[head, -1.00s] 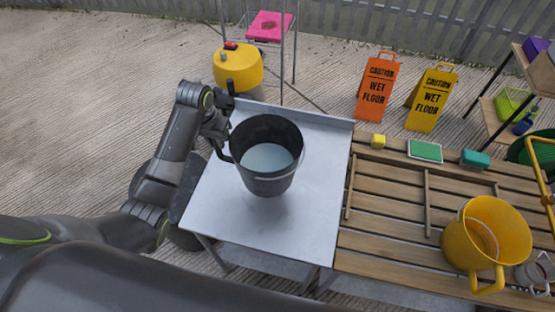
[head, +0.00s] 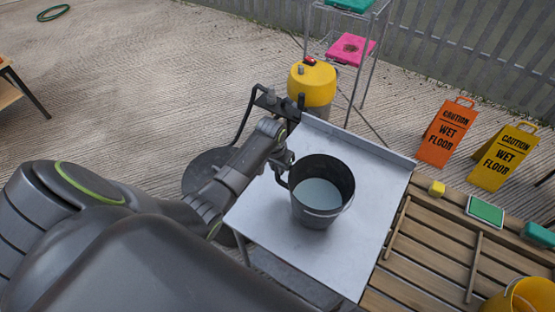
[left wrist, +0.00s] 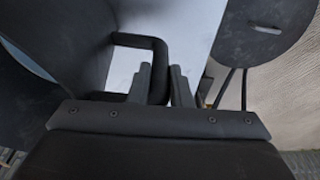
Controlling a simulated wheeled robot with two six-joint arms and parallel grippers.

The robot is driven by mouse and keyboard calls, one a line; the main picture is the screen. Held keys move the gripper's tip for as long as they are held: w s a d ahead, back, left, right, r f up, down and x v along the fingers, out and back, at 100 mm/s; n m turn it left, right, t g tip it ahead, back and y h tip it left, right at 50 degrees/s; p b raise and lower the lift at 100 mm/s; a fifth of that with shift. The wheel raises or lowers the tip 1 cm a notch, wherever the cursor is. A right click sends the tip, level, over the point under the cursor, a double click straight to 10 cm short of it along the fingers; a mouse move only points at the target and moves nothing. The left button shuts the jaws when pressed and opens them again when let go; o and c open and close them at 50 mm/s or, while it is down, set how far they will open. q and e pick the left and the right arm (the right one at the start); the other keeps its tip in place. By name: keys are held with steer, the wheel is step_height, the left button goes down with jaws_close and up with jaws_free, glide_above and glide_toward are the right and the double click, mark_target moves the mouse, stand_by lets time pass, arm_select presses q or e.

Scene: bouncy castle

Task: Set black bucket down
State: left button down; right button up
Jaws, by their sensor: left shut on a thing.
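The black bucket (head: 308,211) is upright over the grey metal table (head: 345,258), with pale liquid inside. Its base looks at or very near the table top; I cannot tell whether it touches. My left gripper (head: 284,163) is at the bucket's left side, shut on its side handle. In the left wrist view the dark handle (left wrist: 140,40) loops down to my left gripper's fingers (left wrist: 160,88), and the bucket wall (left wrist: 75,45) fills the left. My right gripper is not in view.
Right of the table is a slatted wooden surface (head: 425,255) with a yellow sponge (head: 436,188), a green pad (head: 485,210) and a yellow bucket (head: 520,297). A yellow canister (head: 312,85) stands behind the table. Table space is free in front of the bucket.

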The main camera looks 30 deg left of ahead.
arm_select(q)
steer(key=shift+w+f, duration=0.15)
steer(key=shift+f, duration=0.35)
steer(key=c, duration=1.7)
jaws_free()
steer(key=shift+f, duration=0.2)
steer(key=o, duration=0.4)
steer(key=shift+s, duration=0.2)
steer(key=r, duration=0.4)
steer(key=s+r, duration=0.1)
steer(key=r, duration=0.3)
steer(key=r+b, duration=0.1)
steer(key=r, duration=0.3)
steer(key=shift+s+a, duration=0.1)
steer(key=shift+s, duration=0.25)
